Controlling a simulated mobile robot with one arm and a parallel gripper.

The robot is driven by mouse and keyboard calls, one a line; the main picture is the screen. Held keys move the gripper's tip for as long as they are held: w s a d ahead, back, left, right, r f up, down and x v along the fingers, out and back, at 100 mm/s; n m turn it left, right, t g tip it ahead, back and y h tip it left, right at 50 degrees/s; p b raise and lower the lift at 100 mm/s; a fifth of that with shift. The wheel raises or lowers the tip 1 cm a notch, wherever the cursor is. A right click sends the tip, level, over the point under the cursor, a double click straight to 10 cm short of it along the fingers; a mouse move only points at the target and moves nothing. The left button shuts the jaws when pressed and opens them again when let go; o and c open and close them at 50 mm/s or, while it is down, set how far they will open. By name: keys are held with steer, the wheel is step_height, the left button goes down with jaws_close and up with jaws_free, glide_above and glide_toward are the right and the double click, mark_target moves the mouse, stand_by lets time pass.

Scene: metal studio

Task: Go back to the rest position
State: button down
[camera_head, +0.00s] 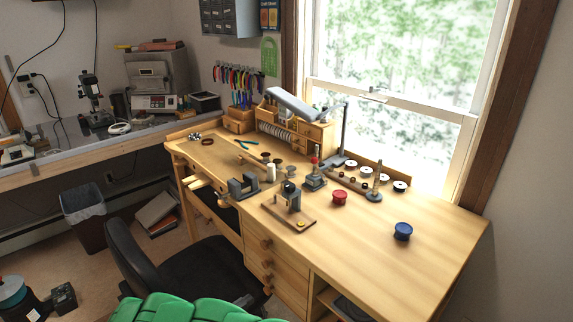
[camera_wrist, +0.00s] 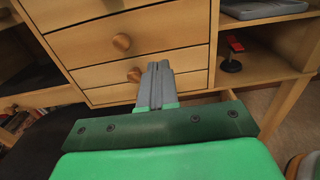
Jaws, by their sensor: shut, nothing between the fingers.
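My gripper (camera_wrist: 157,72) shows in the wrist view with its two grey fingers together and nothing between them. It points at the wooden drawer front (camera_wrist: 183,61) of the workbench, over a round knob (camera_wrist: 134,75); I cannot tell how far apart they are. In the head view only green parts of my arm show at the bottom edge, and the fingers are out of that view.
The wooden workbench (camera_head: 425,240) holds a red spool (camera_head: 339,197), a blue spool (camera_head: 403,231), a small vise (camera_head: 243,186) and several tools. A black chair (camera_head: 185,262) stands before it. An open shelf (camera_wrist: 262,50) lies right of the drawers. A bin (camera_head: 84,215) stands left.

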steer(key=d+r+m+g, duration=0.4)
steer(key=d+m+g, duration=0.2)
steer(key=m, duration=0.1)
steer(key=w+a+r+m+g+y, duration=0.1)
steer(key=w+a+r+m+y, duration=0.1)
steer(key=r+m+y, duration=0.6)
steer(key=w+a+r+m+g+y, duration=0.15)
steer(key=a+r+m+y, duration=0.35)
steer(key=r, duration=0.6)
steer(key=s+d+r+m+g+h, duration=0.1)
steer(key=s+d+r, duration=0.1)
steer(key=s+d, duration=0.45)
steer(key=s+d+r+m+g, duration=0.1)
steer(key=s+d+r+m, duration=0.15)
steer(key=d, duration=0.65)
steer(key=s+d+r+g+h, duration=0.1)
steer(key=s+d+r, duration=0.1)
steer(key=s+d, duration=0.4)
steer(key=s+d+r+m+g, duration=0.1)
steer(key=s+d, duration=0.4)
steer(key=s, duration=0.5)
steer(key=s+d+r+m+g+y, duration=0.1)
steer(key=s+d, duration=0.3)
steer(key=s, duration=0.7)
steer(key=shift+s+d+m+g+y, duration=0.3)
steer(key=shift+d+m+g, duration=0.15)
steer(key=shift+m, duration=0.2)
